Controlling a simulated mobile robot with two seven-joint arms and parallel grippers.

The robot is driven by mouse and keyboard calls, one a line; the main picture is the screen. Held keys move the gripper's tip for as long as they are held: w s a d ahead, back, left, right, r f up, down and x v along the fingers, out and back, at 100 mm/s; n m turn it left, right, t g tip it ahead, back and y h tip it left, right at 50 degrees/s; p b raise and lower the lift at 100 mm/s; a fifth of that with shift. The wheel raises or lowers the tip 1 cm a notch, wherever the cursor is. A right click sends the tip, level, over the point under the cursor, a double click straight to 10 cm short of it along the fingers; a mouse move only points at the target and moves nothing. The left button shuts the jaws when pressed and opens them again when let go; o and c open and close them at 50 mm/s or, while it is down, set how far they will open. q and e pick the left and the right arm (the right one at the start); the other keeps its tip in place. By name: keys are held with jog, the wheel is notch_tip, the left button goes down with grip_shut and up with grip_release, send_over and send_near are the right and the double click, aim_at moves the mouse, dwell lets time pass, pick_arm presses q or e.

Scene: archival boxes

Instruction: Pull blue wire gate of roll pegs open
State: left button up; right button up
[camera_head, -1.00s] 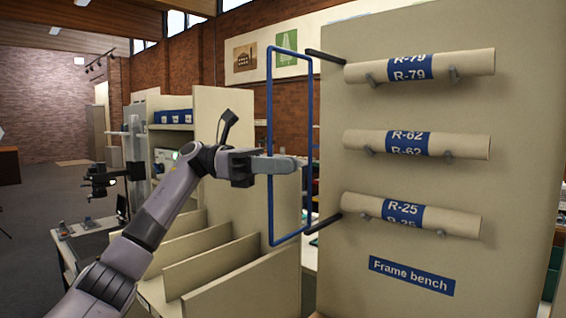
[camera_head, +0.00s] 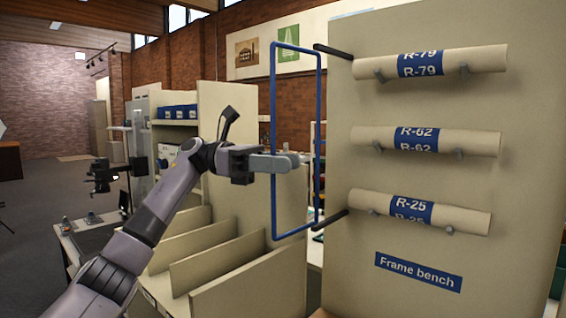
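The blue wire gate (camera_head: 319,120) is a tall rectangular loop standing out to the left of the peg panel (camera_head: 400,105), with black rods at its top and bottom right corners. My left gripper (camera_head: 286,162) is at the gate's left upright, a little below mid-height. Its fingers cover that part of the wire and look closed around it; the exact contact is hidden. Roll R-79 (camera_head: 485,60), roll R-62 (camera_head: 485,144) and roll R-25 (camera_head: 470,220) lie on pegs on the panel. My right gripper is not in view.
A beige shelf unit with upright dividers (camera_head: 215,258) stands below and behind my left arm. A blue Frame bench label (camera_head: 418,272) is on the panel's lower part. A bench with a dark camera stand (camera_head: 137,165) is at the left. Open floor lies beyond it.

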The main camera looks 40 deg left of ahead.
pick_arm(q)
jog(key=shift+r, duration=0.15)
dwell(0.3)
jog(key=v, duration=0.7)
dwell(0.4)
